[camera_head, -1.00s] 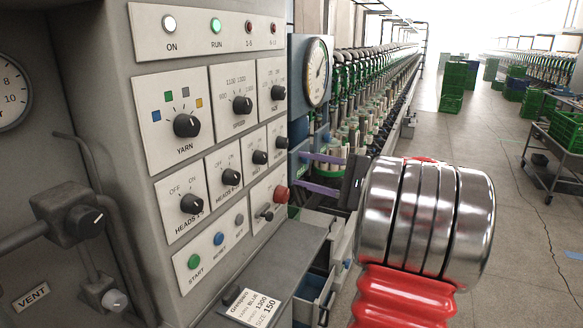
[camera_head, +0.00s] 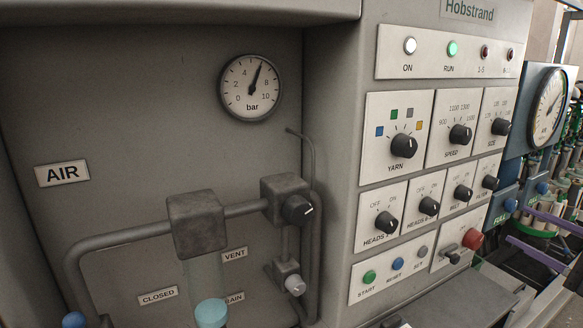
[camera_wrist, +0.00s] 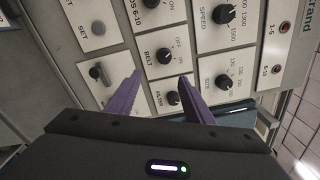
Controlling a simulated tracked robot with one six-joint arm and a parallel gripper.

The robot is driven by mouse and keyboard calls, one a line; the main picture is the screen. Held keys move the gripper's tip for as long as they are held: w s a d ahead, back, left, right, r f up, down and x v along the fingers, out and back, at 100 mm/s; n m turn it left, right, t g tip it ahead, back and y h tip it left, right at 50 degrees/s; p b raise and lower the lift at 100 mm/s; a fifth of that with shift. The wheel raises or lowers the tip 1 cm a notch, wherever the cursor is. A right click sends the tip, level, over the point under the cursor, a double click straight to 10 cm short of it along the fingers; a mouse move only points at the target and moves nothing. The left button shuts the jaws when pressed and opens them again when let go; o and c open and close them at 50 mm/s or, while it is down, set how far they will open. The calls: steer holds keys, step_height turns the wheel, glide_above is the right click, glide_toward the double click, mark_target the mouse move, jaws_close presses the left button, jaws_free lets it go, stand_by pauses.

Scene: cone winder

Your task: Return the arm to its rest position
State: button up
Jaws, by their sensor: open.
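My gripper (camera_head: 516,223) shows only as two purple fingers at the right edge of the head view, low beside the control panel. The rest of my arm is outside that view. In the wrist view my gripper (camera_wrist: 160,75) has its two purple fingers spread apart, with nothing between them. They point at the control panel (camera_wrist: 150,20), which appears turned sideways. The BELT knob (camera_wrist: 164,56) and FILTER knob (camera_wrist: 173,98) show between or just beyond the fingertips. I cannot tell whether the fingers touch the panel.
The panel carries a red button (camera_head: 473,239), a YARN knob (camera_head: 404,146) and a lit green RUN lamp (camera_head: 452,48). Left of it is a recess with a bar gauge (camera_head: 249,87) and grey pipes (camera_head: 130,236). A second gauge (camera_head: 547,106) stands at the right, before the machine row.

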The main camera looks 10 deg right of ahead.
steer(key=s+a+f+n+g, duration=0.1)
steer(key=a+f+g, duration=0.35)
steer(key=f, duration=0.25)
steer(key=s+a+f+g, duration=0.25)
steer(key=a+f, duration=0.25)
steer(key=f, duration=0.3)
steer(key=s+a+f+n+g+h, duration=0.1)
steer(key=s+a+f+n+g, duration=0.15)
steer(key=a, duration=0.35)
steer(key=s+a+f+n+g+h, duration=0.1)
steer(key=a+f+n+g+h, duration=0.1)
steer(key=a+n+g, duration=0.35)
steer(key=s+a+r+n+t+h, duration=0.1)
steer(key=a+n, duration=0.4)
steer(key=a, duration=0.5)
steer(key=s+a+r+n+t+h, duration=0.1)
steer(key=s+a+r+n+t, duration=0.1)
steer(key=a, duration=0.8)
step_height(320, 180, up, 2)
steer(key=s+n, duration=0.1)
steer(key=n, duration=0.1)
steer(key=shift+s+a+r+n+h, duration=0.2)
steer(key=shift+s+a+n+h, duration=0.1)
steer(key=shift+s+n, duration=0.1)
steer(key=shift+d, duration=0.15)
